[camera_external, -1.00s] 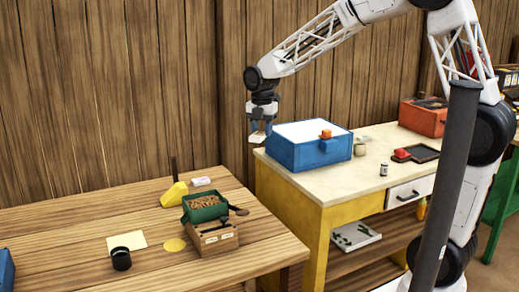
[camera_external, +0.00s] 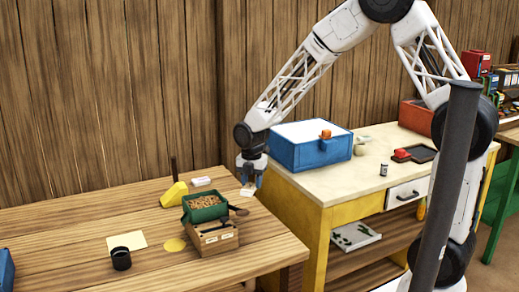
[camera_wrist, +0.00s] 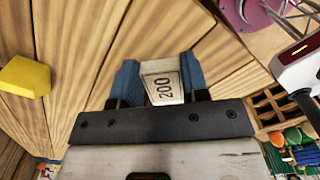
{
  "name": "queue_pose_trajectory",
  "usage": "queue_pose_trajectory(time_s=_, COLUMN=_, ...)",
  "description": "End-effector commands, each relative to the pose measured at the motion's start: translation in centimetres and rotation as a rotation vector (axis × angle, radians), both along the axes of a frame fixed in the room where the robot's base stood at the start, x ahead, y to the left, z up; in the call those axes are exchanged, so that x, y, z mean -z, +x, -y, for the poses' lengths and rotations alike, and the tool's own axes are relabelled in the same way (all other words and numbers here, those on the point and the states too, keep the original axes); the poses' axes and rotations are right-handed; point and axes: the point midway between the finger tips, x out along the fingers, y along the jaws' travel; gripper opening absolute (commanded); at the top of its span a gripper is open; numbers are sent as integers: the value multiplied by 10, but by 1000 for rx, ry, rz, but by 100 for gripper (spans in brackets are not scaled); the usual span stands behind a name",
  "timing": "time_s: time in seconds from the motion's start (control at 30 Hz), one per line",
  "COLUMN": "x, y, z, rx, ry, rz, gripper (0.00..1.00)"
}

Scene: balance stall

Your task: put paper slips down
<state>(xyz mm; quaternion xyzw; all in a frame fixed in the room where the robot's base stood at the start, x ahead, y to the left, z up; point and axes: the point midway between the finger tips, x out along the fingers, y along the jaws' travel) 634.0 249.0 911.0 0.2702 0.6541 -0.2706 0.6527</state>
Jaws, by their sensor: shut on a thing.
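My gripper (camera_external: 249,184) is shut on a small pale piece, the paper slips (camera_external: 248,191). In the wrist view its two blue fingers (camera_wrist: 155,85) press on both sides of the slips (camera_wrist: 162,82), which are marked "200" and read sideways. The gripper points down over the far right part of the wooden table (camera_external: 80,225), near the corner of the yellow-fronted counter. The slips appear to be above the tabletop; the exact gap is hard to tell.
Left of my gripper are a green box of brown bits (camera_external: 204,209), a wooden box (camera_external: 212,240), a white block (camera_external: 200,181) and a yellow wedge (camera_external: 174,195). A blue box (camera_external: 305,155) stands on the counter to the right. Bare planks lie at the table's left.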

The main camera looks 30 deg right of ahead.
Motion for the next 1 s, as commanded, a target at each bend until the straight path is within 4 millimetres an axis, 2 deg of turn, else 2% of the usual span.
queue_pose_trajectory(time_s=0.1, x=20, y=0, z=0, rx=0, ry=0, rz=0, gripper=19)
queue_pose_trajectory(time_s=0.27, x=31, y=0, z=0, rx=0, ry=1, rz=1, gripper=19)
queue_pose_trajectory(time_s=1.0, x=32, y=3, z=-1, rx=0, ry=1, rz=1, gripper=19)
